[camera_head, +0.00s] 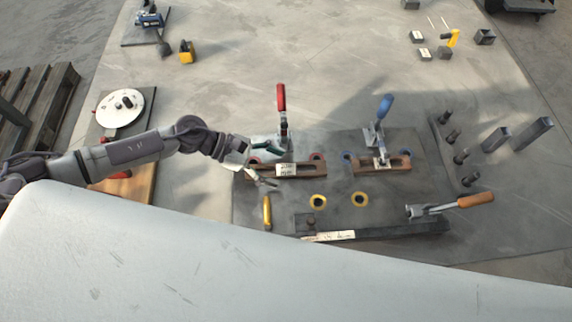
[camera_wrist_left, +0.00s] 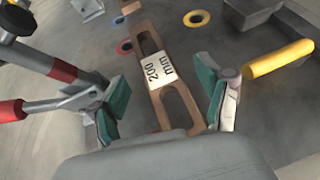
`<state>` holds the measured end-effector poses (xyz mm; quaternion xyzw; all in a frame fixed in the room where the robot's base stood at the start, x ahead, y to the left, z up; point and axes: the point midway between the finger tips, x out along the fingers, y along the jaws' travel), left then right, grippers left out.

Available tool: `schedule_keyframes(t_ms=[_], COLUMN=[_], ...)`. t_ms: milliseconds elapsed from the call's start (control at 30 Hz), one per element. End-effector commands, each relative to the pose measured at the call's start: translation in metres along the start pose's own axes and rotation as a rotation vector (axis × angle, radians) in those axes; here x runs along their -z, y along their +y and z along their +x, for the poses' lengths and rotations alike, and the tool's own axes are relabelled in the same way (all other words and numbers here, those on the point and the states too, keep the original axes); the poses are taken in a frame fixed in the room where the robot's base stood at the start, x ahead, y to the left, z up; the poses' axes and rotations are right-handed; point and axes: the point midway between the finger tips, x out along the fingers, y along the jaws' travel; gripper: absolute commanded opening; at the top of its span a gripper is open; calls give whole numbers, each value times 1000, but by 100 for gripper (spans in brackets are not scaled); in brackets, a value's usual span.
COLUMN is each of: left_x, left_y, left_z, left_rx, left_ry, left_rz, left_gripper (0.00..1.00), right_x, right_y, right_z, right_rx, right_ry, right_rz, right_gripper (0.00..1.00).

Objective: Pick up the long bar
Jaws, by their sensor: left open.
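The long bar (camera_head: 310,169) is a brown slotted bar with a white "200 mm" label, lying on the dark plate in front of the red-handled clamp. In the left wrist view the bar (camera_wrist_left: 147,42) runs up from between my fingers, label facing up. My left gripper (camera_head: 262,168) is at the bar's left end. Its green-padded fingers (camera_wrist_left: 165,97) are spread on either side of the bar, with a gap on both sides. Its exact height above the bar is unclear. The bar's near end is partly hidden by the gripper body. My right gripper is not in view.
The red-handled clamp (camera_head: 282,100) stands close behind the bar. A shorter brown bar (camera_head: 400,164) lies right, by the blue-handled clamp (camera_head: 384,108). A yellow-handled tool (camera_head: 267,212) lies near my gripper. Black pegs (camera_head: 460,156) stand at the right.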

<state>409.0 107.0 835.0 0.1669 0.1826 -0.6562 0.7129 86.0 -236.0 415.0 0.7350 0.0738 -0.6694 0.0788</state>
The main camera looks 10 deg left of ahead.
Motion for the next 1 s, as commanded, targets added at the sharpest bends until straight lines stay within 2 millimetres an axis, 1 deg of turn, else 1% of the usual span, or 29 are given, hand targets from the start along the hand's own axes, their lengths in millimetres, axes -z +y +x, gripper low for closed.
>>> schedule_keyframes(t_ms=[33, 133, 367, 600, 767, 800, 833, 1000], left_x=[-2, -1, 0, 0, 0, 0, 0, 1], left_y=[1, 1, 1, 1, 1, 1, 1, 0], left_z=[6, 13, 14, 14, 14, 14, 14, 14], left_rx=[-1, -1, -1, -1, -1, -1, -1, 0], left_ry=[-1, 0, 1, 0, 0, 1, 1, 1], left_rz=[1, 2, 2, 2, 2, 2, 2, 2], left_gripper=[77, 77, 77, 37, 10, 4, 0, 0], right_x=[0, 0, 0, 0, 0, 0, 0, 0], right_y=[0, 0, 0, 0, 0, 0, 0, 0], right_z=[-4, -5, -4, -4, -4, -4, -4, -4], right_rx=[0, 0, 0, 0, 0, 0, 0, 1], right_ry=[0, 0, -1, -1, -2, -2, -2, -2], right_rz=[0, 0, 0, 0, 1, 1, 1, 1], right_gripper=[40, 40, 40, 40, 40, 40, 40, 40])
